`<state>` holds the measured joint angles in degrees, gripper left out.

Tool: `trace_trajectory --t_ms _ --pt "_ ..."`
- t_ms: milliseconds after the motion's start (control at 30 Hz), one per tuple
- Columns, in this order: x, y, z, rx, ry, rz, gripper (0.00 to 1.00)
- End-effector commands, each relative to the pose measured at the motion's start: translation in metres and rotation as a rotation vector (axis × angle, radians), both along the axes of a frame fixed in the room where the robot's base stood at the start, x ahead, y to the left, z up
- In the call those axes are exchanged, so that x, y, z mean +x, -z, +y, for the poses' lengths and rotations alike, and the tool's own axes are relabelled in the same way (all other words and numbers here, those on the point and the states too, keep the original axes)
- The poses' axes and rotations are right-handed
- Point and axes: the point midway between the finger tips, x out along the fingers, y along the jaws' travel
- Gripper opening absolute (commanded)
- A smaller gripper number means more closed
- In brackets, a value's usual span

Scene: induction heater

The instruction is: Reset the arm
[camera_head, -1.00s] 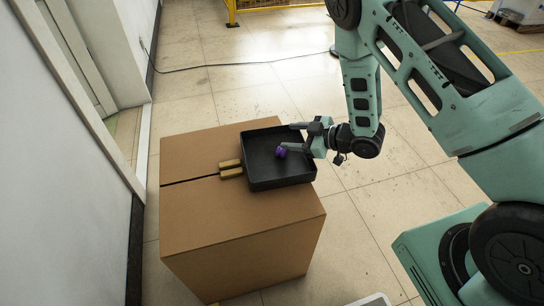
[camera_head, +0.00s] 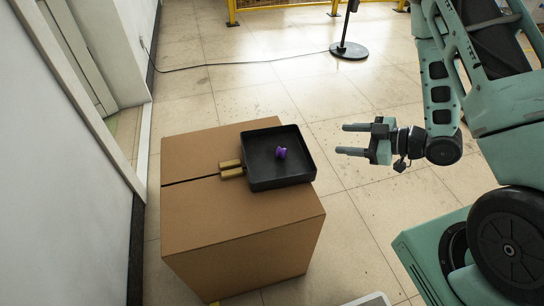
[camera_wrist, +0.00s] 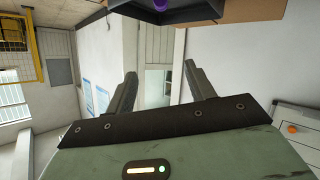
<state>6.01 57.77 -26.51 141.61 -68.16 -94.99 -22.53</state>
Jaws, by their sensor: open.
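My gripper (camera_head: 352,139) is open and empty in the head view. It is to the right of the black tray, apart from it, with its fingers pointing left. In the wrist view my two fingers (camera_wrist: 160,92) are spread with nothing between them. A small purple object (camera_head: 281,152) lies in the black tray (camera_head: 262,181), which sits on top of a cardboard box. The purple object also shows at the top edge of the wrist view (camera_wrist: 161,5).
A white wall (camera_head: 65,200) is at the left. A black round stand base (camera_head: 349,51) with a cable is at the back.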

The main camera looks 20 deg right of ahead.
Motion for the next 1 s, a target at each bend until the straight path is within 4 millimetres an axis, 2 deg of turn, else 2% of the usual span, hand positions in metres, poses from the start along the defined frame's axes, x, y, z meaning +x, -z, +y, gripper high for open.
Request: trace_trajectory --t_ms 367,467,567,700,767,867,1000 --pt "0.000 0.000 0.000 0.000 0.000 0.000 0.54" --pt "0.008 -0.002 0.007 -0.029 0.002 0.007 0.54" --pt "0.023 -0.004 0.020 -0.096 0.017 0.038 0.54" --pt "0.046 -0.014 0.048 -0.214 0.073 0.120 0.54" --pt "0.051 -0.021 0.061 -0.258 0.105 0.166 0.54" --pt "0.051 -0.035 0.083 -0.316 0.158 0.251 0.54" --pt "0.032 -0.059 0.114 -0.380 0.229 0.388 0.54"
